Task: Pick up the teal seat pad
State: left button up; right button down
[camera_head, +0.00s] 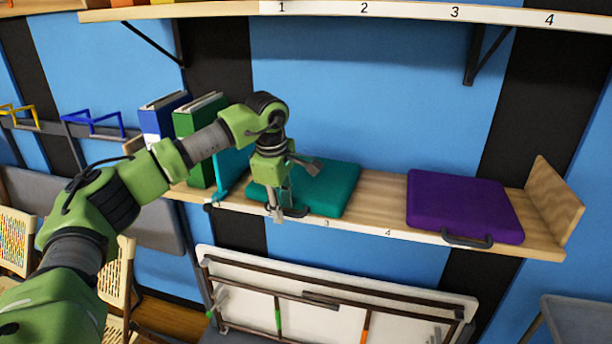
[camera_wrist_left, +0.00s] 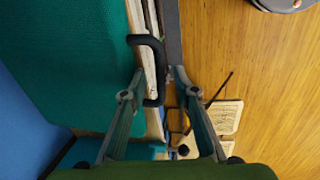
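The teal seat pad (camera_head: 332,187) lies flat on the wooden shelf, near the numbers 2 and 3; it also shows at the left of the left wrist view (camera_wrist_left: 75,60). Its dark loop handle (camera_wrist_left: 151,45) sticks out past the shelf's front edge. My left gripper (camera_head: 289,190) is over the pad's front left part and hides some of it. In the left wrist view the left gripper (camera_wrist_left: 160,76) is open, its fingertips on either side of the handle's outer bar. I cannot tell whether they touch it. My right gripper is not in view.
A purple seat pad (camera_head: 460,205) lies farther right on the shelf (camera_head: 383,190). A green binder (camera_head: 195,125), a blue binder (camera_head: 158,120) and a teal upright piece (camera_head: 228,175) stand left of my gripper. A numbered upper shelf (camera_head: 220,10) is above. A folded table (camera_head: 330,290) leans below.

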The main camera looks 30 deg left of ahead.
pick_arm(q)
jog(key=shift+f, duration=0.4)
grip_shut()
jog(key=shift+w, duration=0.1)
